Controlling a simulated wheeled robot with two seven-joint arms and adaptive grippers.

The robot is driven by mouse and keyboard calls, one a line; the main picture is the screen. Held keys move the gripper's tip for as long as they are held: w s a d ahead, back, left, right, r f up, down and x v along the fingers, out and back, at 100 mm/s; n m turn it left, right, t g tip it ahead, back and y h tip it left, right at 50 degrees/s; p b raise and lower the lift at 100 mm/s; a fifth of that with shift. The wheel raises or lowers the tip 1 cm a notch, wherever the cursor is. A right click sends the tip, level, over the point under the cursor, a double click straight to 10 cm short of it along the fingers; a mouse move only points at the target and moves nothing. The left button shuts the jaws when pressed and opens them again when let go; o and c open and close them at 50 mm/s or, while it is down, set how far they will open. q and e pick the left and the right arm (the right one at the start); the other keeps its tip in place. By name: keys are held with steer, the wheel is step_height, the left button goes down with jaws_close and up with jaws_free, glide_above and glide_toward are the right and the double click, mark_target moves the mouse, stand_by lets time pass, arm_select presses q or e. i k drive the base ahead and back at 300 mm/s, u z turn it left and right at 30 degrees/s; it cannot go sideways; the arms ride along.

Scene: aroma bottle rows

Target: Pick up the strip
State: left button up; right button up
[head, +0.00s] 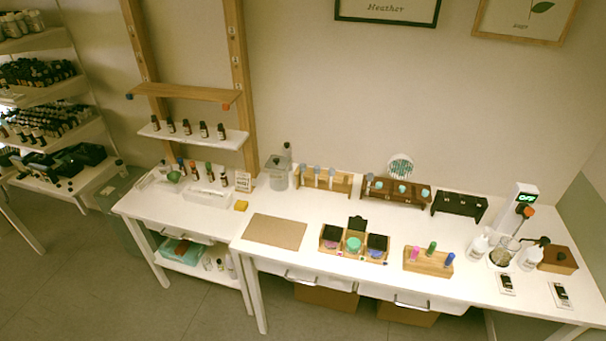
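No strip can be made out for certain at this size. A round, fan-like white and teal thing (400,167) stands behind the dark brown rack at the back of the table; I cannot tell whether it holds strips. Two small white cards with dark items on them, one (506,284) and another (562,294), lie at the table's front right. Neither of my grippers is in view.
Bottle shelves (195,135) stand left.

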mark_target(331, 170)
steer(key=z, duration=1.4)
steer(key=i, duration=1.45)
steer(key=u, duration=2.45)
